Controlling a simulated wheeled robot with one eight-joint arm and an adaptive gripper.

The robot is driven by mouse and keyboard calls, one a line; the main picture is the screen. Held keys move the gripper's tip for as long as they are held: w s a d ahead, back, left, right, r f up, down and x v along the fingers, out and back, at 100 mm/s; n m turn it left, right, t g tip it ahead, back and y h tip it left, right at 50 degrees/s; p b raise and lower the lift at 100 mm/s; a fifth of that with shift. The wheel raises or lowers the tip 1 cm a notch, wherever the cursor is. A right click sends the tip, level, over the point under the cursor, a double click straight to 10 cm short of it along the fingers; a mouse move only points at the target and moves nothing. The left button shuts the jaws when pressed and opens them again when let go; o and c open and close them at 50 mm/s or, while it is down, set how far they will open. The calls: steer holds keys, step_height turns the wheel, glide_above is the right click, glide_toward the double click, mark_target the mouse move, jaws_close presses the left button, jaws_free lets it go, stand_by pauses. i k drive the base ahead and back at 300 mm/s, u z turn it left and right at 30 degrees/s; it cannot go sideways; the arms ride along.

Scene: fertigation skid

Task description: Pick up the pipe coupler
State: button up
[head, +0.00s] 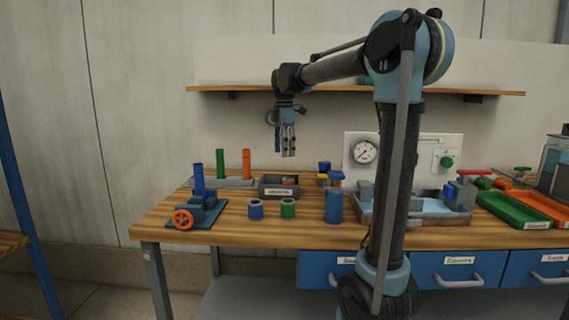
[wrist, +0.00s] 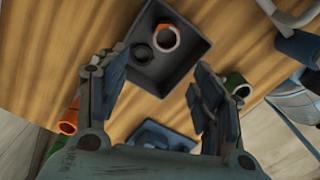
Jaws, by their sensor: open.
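Two short hollow cylinders that look like pipe couplers stand upright on the bench, one blue (head: 256,209) and one green (head: 288,207). I cannot tell which one the task names. The green one also shows in the wrist view (wrist: 237,86), partly behind the right finger. My gripper (head: 288,154) is open and empty, pointing down above the bench, over and behind the cylinders. In the wrist view my gripper (wrist: 161,62) has its fingers spread on both sides of a small dark bin (wrist: 190,65), well below them. The bin holds an orange ring and a black ring.
The grey labelled bin (head: 279,192) stands behind the cylinders. Upright green and orange pipes (head: 246,163) stand at the back. The bench front is clear.

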mark_target(287, 205)
steer(key=k, duration=1)
